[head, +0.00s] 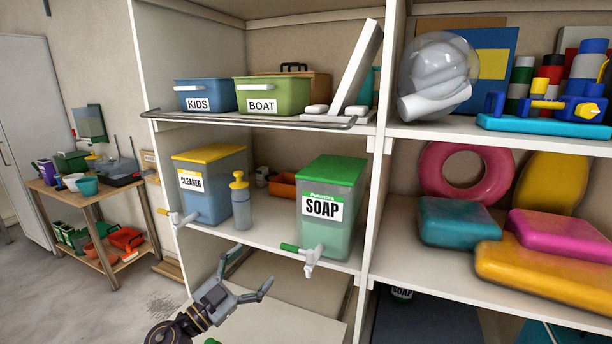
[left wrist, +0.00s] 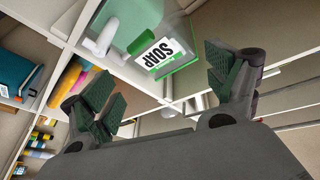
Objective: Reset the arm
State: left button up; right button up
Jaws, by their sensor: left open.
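My left gripper (head: 248,272) is in front of the shelf unit, below the middle shelf. Its two fingers are spread with nothing between them. In the left wrist view the open fingers (left wrist: 165,95) show with green pads, and the soap dispenser (left wrist: 150,25) is beyond them. In the head view the soap dispenser (head: 328,208), with a green lid and a tap, stands on the middle shelf, up and to the right of the gripper and apart from it. My right gripper is not in view.
A cleaner dispenser (head: 213,187) with a yellow lid and a pump bottle (head: 240,203) stand on the same shelf. KIDS (head: 205,95) and BOAT bins (head: 272,94) are above. A wooden side table (head: 88,196) stands at left. Open floor (head: 65,295) lies left of the shelf.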

pick_arm(q)
jog(key=a+f+n+t+y, duration=0.2)
jog(key=a+n+t+y, duration=0.2)
jog(key=a+n+y, duration=0.6)
jog(key=s+a+f+n+g+y, duration=0.4)
jog(key=f+g+y, duration=0.15)
jog(key=f, duration=0.35)
jog(key=s+d+f+m+g+h, duration=0.1)
jog(key=s+d+f+g, duration=0.1)
jog(key=s+f+g, duration=0.55)
jog(key=s+d+f+m+g+h, duration=0.1)
jog(key=s+d+f+g, duration=0.2)
jog(key=s+f, duration=0.8)
jog(key=s+f+g, duration=0.1)
jog(key=s+f, duration=0.1)
jog(key=f, duration=1.2)
jog(key=s+f+g, duration=0.1)
jog(key=s+f, duration=0.2)
jog(key=f, duration=1.2)
jog(key=s+a+f, duration=0.3)
jog(key=s+f, duration=0.7)
jog(key=s, duration=0.1)
jog(key=s+a+f+m, duration=0.1)
jog(key=s+a+f, duration=0.2)
jog(key=s+f, duration=0.7)
jog(key=shift+s+f+g, duration=0.2)
jog(key=shift+s+g, duration=0.2)
jog(key=shift+s, duration=0.15)
